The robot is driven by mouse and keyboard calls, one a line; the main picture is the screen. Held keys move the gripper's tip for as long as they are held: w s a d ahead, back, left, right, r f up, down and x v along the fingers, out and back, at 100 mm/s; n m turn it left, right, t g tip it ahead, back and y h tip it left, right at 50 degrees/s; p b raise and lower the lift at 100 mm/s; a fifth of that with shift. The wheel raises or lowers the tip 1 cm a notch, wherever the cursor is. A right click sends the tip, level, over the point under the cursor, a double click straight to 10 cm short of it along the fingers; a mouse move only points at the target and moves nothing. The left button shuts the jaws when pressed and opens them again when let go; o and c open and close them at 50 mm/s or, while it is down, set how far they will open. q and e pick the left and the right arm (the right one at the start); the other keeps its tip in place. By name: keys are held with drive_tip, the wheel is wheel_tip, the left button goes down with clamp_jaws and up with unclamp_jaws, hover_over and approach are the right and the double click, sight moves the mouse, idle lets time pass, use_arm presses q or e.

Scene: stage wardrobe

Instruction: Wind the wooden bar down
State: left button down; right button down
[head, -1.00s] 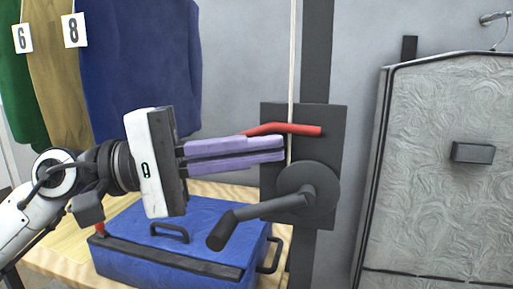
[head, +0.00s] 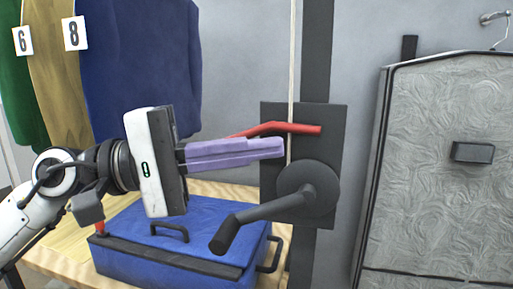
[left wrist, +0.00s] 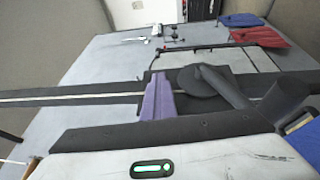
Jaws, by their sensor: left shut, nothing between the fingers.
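A dark winch plate (head: 273,118) is fixed to a dark upright post. It carries a round hub (head: 300,178), a crank (head: 265,212) pointing down and left, and a red lever (head: 295,128) above the hub. A pale cord (head: 291,50) runs up from behind the plate area. My left gripper (head: 282,148), with purple fingers, is shut and empty, between the red lever and the crank; whether it touches either is unclear. The left wrist view shows its fingers (left wrist: 158,78) beside the hub (left wrist: 203,82). I see no wooden bar. The right gripper is out of view.
A blue case (head: 180,265) with dark handles lies on a wooden table (head: 50,255) below my left arm. Hanging clothes (head: 140,70) with tags 6 and 8 are behind.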

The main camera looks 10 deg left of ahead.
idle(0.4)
use_arm(q)
drive_tip(key=c, duration=1.8)
unclamp_jaws()
drive_tip(key=shift+b+v, duration=2.45)
drive_tip(key=shift+v, duration=2.7)
